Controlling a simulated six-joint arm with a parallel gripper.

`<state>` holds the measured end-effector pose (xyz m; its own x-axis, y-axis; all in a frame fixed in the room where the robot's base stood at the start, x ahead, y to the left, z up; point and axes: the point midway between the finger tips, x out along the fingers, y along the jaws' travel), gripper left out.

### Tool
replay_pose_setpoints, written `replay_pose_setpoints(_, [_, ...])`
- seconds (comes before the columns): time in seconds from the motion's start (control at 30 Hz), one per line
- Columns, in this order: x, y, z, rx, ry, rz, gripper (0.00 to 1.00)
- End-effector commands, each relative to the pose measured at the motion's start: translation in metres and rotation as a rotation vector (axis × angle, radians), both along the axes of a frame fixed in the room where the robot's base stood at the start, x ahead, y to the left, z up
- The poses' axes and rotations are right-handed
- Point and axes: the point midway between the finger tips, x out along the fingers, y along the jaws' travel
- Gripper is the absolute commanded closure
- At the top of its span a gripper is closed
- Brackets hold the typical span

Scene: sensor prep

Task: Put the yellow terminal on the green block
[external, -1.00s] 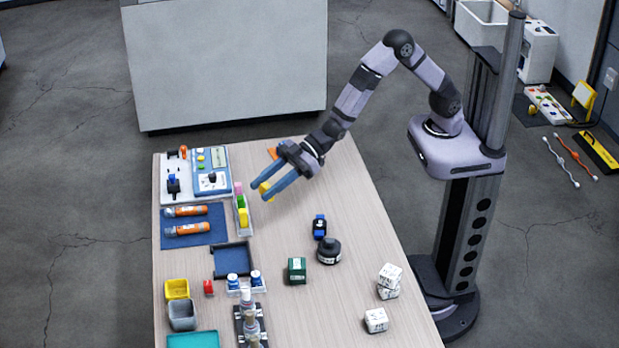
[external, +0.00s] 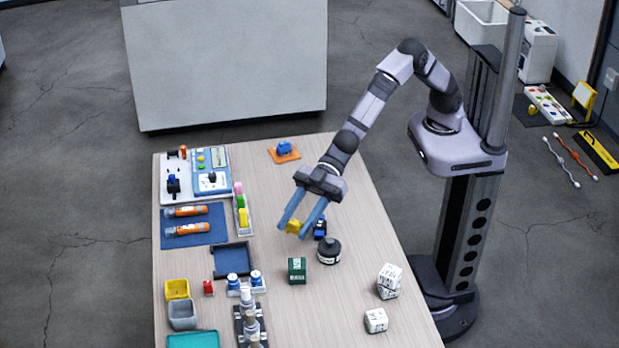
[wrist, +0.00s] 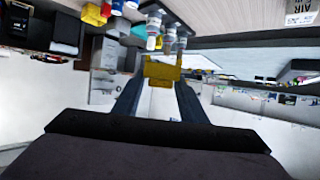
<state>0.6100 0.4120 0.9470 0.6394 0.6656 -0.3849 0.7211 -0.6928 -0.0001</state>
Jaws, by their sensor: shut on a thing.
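In the wrist view the yellow terminal (wrist: 162,70) sits between my two blue fingertips (wrist: 160,85). The green block (external: 297,271) is a dark green cube with white markings, standing on the table with its top bare. I cannot make out the green block in the wrist view.
White printed cubes (external: 376,320) stand at the right. A blue tray (external: 231,260) and small bottles (external: 249,312) are on the left. An orange pad (external: 284,152) lies at the back.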

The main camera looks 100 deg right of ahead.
Motion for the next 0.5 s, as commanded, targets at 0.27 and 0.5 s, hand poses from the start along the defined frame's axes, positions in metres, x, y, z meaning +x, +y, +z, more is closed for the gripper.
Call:
replay_pose_setpoints(0.27, [0.000,-0.001,-0.001,0.002,-0.003,-0.020,0.83])
replay_pose_setpoints(0.5, [0.000,-0.002,-0.023,0.000,0.002,-0.020,0.83])
